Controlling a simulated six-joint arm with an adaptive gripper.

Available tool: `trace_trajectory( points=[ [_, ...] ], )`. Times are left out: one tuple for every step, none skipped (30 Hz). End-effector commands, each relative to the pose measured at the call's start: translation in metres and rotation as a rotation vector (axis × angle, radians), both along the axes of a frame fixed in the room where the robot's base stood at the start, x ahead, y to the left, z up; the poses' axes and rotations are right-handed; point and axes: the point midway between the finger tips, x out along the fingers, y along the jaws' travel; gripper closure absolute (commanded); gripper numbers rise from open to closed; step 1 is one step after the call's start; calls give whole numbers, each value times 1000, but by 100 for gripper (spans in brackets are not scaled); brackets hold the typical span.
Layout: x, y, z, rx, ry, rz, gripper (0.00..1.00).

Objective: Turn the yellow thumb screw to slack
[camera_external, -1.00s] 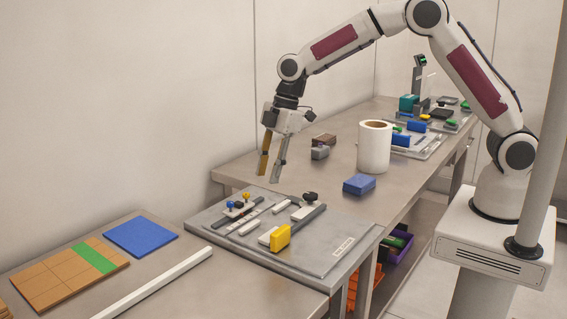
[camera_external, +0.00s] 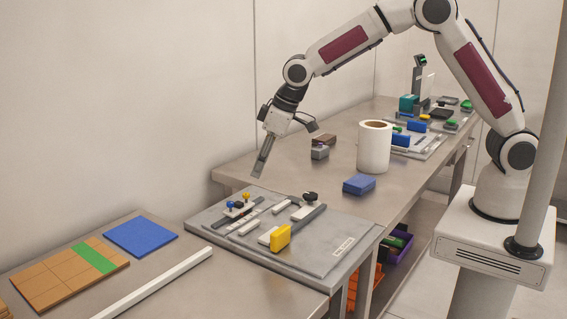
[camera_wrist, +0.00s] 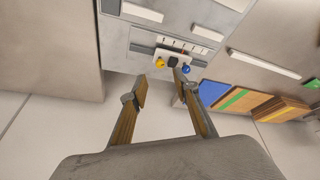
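The yellow thumb screw (camera_external: 246,196) stands at the back-left of the grey board, next to a blue knob (camera_external: 230,205). In the wrist view the yellow thumb screw (camera_wrist: 160,64) sits on a small white block, with a black part and the blue knob (camera_wrist: 186,69) to its right. My gripper (camera_external: 258,176) hangs above the board's back edge, a little above and right of the yellow screw in the picture, apart from it. In the wrist view my gripper's (camera_wrist: 160,84) two fingers are spread, with nothing between them.
The grey board (camera_external: 335,232) carries white bars, a yellow block (camera_external: 280,237) and a black knob (camera_external: 310,197). A white roll (camera_external: 374,148) and a blue block (camera_external: 359,184) stand behind it. A blue mat (camera_external: 140,237) and a white bar (camera_external: 155,283) lie to the left.

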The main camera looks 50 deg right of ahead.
Motion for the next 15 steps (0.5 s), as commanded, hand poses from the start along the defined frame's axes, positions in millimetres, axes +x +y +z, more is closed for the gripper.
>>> trace_trajectory(
  points=[
    [1, 0, 0, 12, 1, -27, 70],
    [2, 1, 1, 18, 1, -42, 70],
    [2, 1, 1, 25, 2, -59, 70],
    [2, 1, 1, 30, 4, -69, 70],
    [2, 1, 1, 32, 5, -77, 70],
    [2, 1, 1, 36, 6, -85, 70],
    [2, 1, 1, 37, 7, -89, 70],
    [2, 1, 1, 38, 8, -91, 70],
    [2, 1, 1, 38, 8, -92, 70],
    [2, 1, 1, 39, 8, -93, 70],
    [2, 1, 1, 38, 8, -92, 70],
    [2, 1, 1, 38, 8, -92, 70],
    [2, 1, 1, 38, 8, -92, 70],
    [2, 1, 1, 38, 8, -92, 70],
    [2, 1, 1, 38, 8, -91, 70]
  ],
)
